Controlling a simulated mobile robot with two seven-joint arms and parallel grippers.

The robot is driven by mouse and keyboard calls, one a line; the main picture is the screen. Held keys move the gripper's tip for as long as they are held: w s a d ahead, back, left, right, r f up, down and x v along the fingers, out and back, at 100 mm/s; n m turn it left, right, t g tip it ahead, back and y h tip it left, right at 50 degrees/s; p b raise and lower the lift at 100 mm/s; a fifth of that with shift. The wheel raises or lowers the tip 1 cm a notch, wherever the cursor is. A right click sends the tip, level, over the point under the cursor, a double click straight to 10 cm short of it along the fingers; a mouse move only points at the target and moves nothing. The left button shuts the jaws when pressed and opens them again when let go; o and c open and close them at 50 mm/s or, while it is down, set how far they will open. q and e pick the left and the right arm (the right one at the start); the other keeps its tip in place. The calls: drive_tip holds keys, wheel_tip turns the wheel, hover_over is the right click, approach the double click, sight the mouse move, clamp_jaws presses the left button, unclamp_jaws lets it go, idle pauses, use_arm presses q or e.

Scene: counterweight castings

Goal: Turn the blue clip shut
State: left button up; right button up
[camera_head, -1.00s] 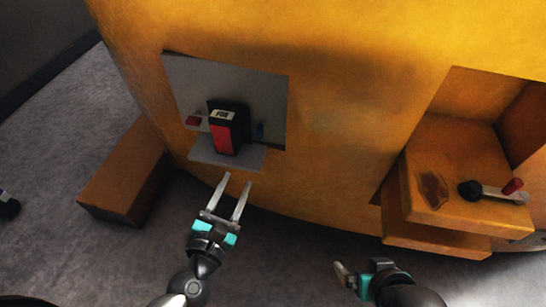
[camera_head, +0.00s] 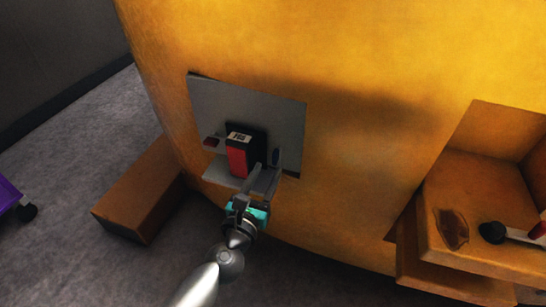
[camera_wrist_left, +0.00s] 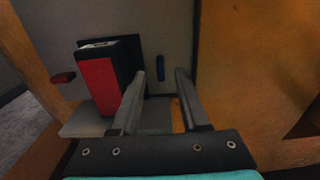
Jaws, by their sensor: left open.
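The blue clip (camera_head: 276,155) is a small dark-blue upright tab on the grey back plate, just right of a black and red box (camera_head: 238,162). In the left wrist view the clip (camera_wrist_left: 160,68) shows between my fingertips, standing vertical. My left gripper (camera_head: 267,167) is open, its two fingers pointing at the plate. In the left wrist view the gripper (camera_wrist_left: 160,73) has one fingertip on each side of the clip in the picture; I cannot tell whether they touch it. The box stands on a grey shelf (camera_wrist_left: 85,123). My right gripper is out of view.
A red clip (camera_head: 211,142) sits left of the box. The plate (camera_head: 285,115) is set in a large yellow casting (camera_head: 350,150). A brown block (camera_head: 140,200) lies on the floor at left. A recess at right holds a black-knobbed lever (camera_head: 492,232).

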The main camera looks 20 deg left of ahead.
sight(274, 158)
use_arm(q)
drive_tip(key=shift+w+d, duration=0.1)
drive_tip(key=shift+w, duration=2.6)
drive_tip(key=shift+c, duration=0.3)
clamp_jaws()
